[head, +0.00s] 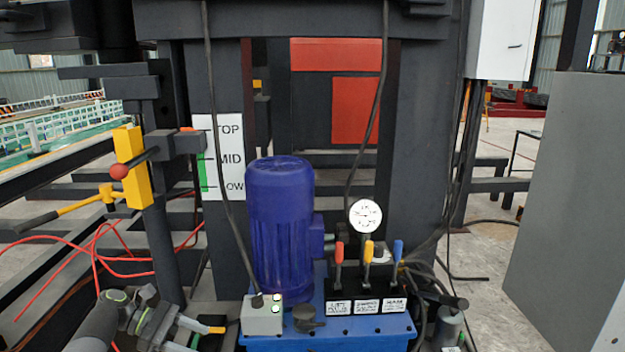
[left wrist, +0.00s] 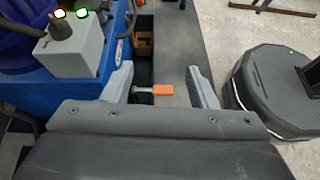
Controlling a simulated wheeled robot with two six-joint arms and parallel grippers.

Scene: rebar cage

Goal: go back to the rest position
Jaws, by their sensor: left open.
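My left gripper (head: 200,335) is low at the left in the head view, in front of the blue pump unit and left of its grey switch box. In the left wrist view its two fingers (left wrist: 160,86) stand wide apart. A grey piece with an orange end (left wrist: 163,90) shows between them; I cannot tell its depth or whether it touches a finger. A grey arm part (head: 450,328) of mine seems to show at the lower right of the head view, but no right fingertips are visible.
The blue motor (head: 281,225), pressure gauge (head: 365,215) and levers (head: 368,252) stand close by. The grey box (head: 262,315) also shows in the left wrist view (left wrist: 75,47). A yellow clamp (head: 132,165) is at left, red cables (head: 98,250) below. A grey panel (head: 580,200) stands right.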

